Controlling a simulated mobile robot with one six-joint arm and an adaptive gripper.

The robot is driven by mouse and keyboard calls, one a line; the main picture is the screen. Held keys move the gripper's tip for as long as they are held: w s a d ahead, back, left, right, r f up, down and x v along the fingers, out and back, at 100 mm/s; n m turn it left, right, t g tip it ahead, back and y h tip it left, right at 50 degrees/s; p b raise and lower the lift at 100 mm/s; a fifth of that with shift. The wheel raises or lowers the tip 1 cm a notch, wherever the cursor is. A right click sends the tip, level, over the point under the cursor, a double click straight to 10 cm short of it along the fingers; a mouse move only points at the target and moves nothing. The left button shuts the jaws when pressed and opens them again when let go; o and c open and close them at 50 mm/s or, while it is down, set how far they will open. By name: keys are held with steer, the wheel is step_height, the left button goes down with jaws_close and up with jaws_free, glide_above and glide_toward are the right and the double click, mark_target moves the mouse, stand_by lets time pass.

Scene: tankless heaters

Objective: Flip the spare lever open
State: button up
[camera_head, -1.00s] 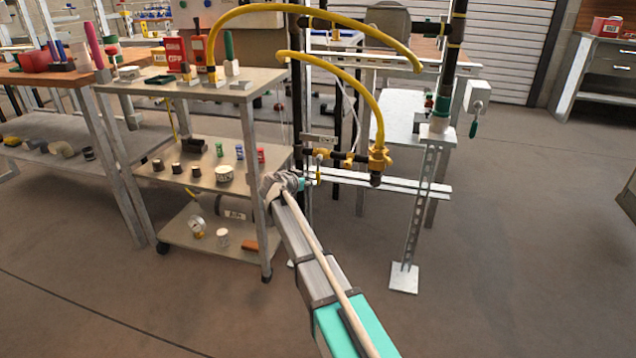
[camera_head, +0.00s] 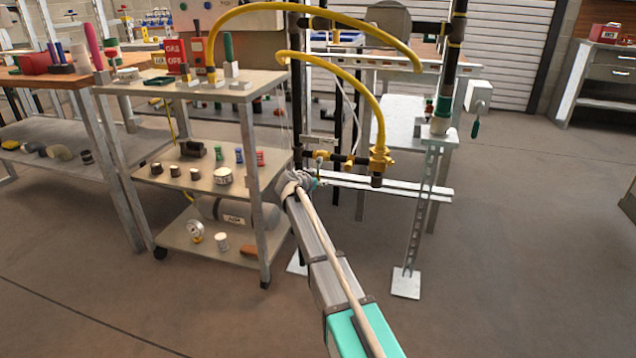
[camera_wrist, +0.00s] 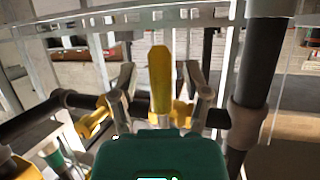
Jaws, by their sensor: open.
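The spare lever (camera_wrist: 160,78) is a long yellow handle in the wrist view. It stands upright in the picture, between the two fingers of my gripper (camera_wrist: 162,92). The fingers are open, with a gap on each side of the lever. I cannot tell how far the lever reaches in depth between the fingertips. In the head view my gripper (camera_head: 308,182) is small and partly hidden by my own wrist, just below the small yellow valve (camera_head: 320,156) on the dark pipe. The lever is too small to make out clearly there.
A thick dark vertical pipe (camera_wrist: 258,85) stands close to the right of my gripper. A dark horizontal pipe (camera_wrist: 32,122) with yellow fittings runs at the left. In the head view a shelved cart (camera_head: 200,180) stands left of my arm. The floor at right is open.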

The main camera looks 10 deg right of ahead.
jaws_close()
